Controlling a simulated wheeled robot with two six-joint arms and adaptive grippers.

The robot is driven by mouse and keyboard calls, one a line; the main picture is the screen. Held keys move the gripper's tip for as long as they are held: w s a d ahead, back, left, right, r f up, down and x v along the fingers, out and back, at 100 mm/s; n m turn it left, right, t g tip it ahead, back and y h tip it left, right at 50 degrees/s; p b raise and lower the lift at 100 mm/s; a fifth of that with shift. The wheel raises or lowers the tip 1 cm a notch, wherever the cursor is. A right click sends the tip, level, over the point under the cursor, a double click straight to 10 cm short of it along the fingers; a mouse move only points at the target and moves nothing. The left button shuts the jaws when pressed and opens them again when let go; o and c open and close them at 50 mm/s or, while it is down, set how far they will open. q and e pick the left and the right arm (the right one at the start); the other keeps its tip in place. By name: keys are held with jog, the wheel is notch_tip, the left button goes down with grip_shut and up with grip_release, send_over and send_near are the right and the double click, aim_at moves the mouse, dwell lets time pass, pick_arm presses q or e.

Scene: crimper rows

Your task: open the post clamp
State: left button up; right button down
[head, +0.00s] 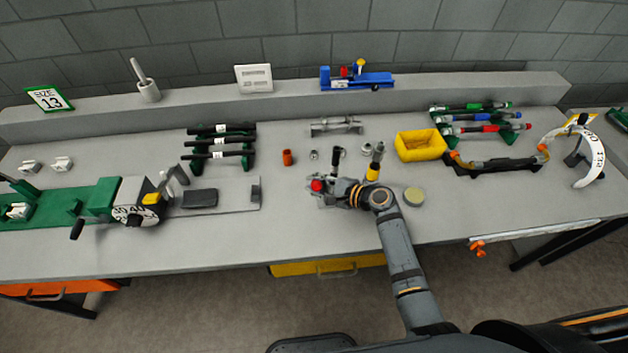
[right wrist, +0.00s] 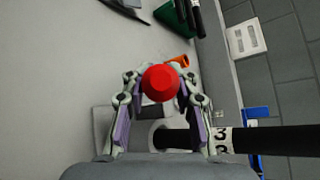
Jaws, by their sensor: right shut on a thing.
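A red knob (head: 317,185) shows at the fingertips of my right gripper (head: 325,188), near the middle of the bench. In the right wrist view the red knob (right wrist: 160,83) sits between the two fingers, and my right gripper (right wrist: 160,98) is shut on it. A pale grey block with a round opening (right wrist: 143,131) lies below the knob and looks like the post clamp's body. The gripper hides much of it, so I cannot tell how the clamp stands. My left gripper is in neither view.
A dark rod with a white label (right wrist: 270,138) is close by in the right wrist view. A yellow-and-black post (head: 374,168) stands just behind my right gripper. A yellow bin (head: 421,146) and a round tan disc (head: 414,196) are to the right. The bench front is clear.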

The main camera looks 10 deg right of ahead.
jog(key=shift+w+r, duration=0.15)
jog(key=c, duration=1.4)
grip_release()
jog(key=shift+d, duration=0.1)
jog(key=o, duration=0.4)
jog(key=shift+s+d, duration=0.2)
jog(key=shift+a, duration=0.1)
jog(key=v, duration=1.2)
jog(key=shift+c, duration=0.4)
